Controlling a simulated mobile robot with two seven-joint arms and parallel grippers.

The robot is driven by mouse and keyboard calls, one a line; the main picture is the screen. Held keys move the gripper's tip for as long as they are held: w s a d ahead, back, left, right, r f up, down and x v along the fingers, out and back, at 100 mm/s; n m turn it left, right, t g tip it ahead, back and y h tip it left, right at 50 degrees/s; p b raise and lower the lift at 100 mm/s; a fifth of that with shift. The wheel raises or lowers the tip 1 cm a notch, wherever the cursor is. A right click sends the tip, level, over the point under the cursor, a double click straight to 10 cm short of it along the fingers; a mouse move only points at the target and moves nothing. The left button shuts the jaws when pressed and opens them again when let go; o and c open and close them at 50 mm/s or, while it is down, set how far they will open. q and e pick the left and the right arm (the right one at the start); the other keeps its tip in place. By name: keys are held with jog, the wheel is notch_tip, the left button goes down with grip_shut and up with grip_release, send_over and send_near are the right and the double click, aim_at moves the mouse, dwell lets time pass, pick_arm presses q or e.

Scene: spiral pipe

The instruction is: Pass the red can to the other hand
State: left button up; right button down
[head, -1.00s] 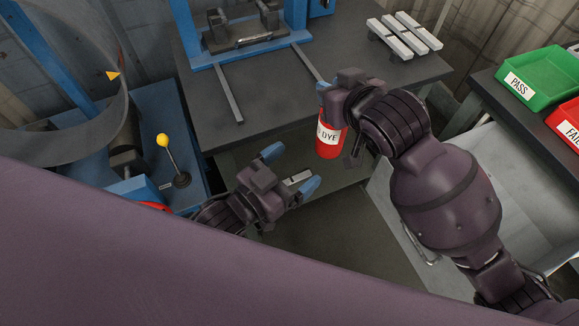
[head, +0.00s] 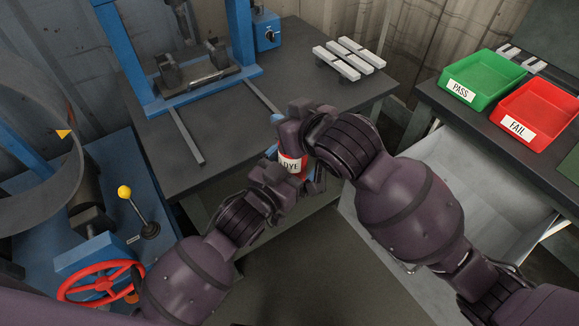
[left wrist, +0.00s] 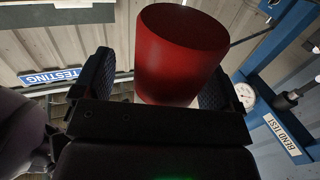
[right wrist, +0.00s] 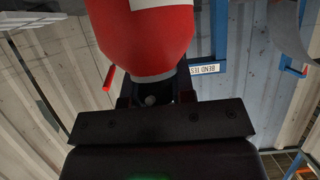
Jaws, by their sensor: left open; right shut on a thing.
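The red can (head: 291,163) has a white label reading "DYE" and is between my two grippers in the head view, in front of the dark table's edge. My right gripper (head: 287,150) is shut on it; the can's red side and white label fill the top of the right wrist view (right wrist: 150,40). My left gripper (head: 290,178) is open, with its fingers on either side of the can. In the left wrist view the can's red end (left wrist: 182,55) stands between the left fingers (left wrist: 155,85). Whether the left fingers touch the can cannot be told.
A dark table (head: 225,130) carries a blue press frame (head: 165,100) and several pale metal bars (head: 350,58). A green PASS bin (head: 484,76) and a red FAIL bin (head: 540,110) stand at right. A red handwheel (head: 100,283) and yellow-knobbed lever (head: 125,192) are at lower left.

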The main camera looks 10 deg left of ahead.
pick_arm(q)
jog(key=c, duration=1.1)
jog(key=shift+d+r, duration=0.1)
jog(key=shift+c, duration=0.6)
pick_arm(e)
jog(key=c, duration=1.3)
grip_release()
jog(key=o, duration=0.4)
jog(key=shift+s, duration=0.1)
